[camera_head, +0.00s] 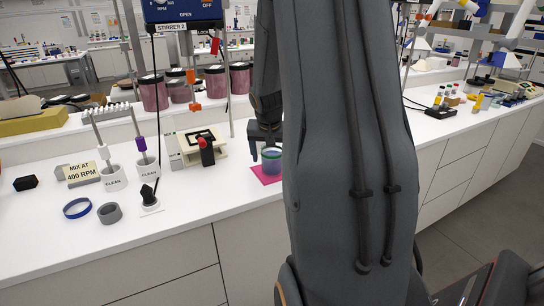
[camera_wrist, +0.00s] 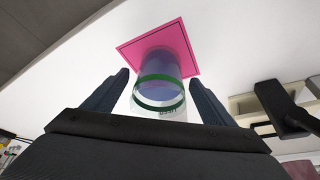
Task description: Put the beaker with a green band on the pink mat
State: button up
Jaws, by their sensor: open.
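The beaker (camera_head: 271,161) is clear, with a green band near its rim and bluish-purple contents. It stands upright on the pink mat (camera_head: 258,172) on the white bench, partly hidden by my arm in the head view. In the wrist view, the beaker (camera_wrist: 160,93) overlaps the pink mat (camera_wrist: 178,38). My gripper (camera_wrist: 158,79) is open, with one finger on each side of the beaker. Gaps show between the fingers and the glass. In the head view my gripper (camera_head: 264,138) is at the beaker's upper part, mostly hidden by my arm.
A cream device with a red-topped black item (camera_head: 206,152) stands left of the mat. Further left are white "CLEAN" pots (camera_head: 114,179), a blue ring (camera_head: 77,208), a grey ring (camera_head: 110,213) and a sign (camera_head: 82,173). Several dark-pink jars (camera_head: 153,93) stand on the shelf behind.

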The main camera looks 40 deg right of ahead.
jog(key=b+v, duration=0.2)
jog(key=v, duration=1)
jog(key=s+a+f+n+y, duration=0.1)
jog(key=s+a+f+n, duration=0.2)
jog(key=a, duration=0.6)
jog(key=s+a+f+n+g+y, duration=0.1)
jog(key=s+a+f+n, duration=0.2)
jog(key=a, duration=0.6)
jog(key=s+a+f+n+g+y, duration=0.1)
jog(key=s+a+f+n, duration=0.2)
jog(key=s+a+f, duration=0.3)
jog(key=a+f, duration=0.1)
jog(key=a, duration=0.3)
jog(key=shift+a+f, duration=0.1)
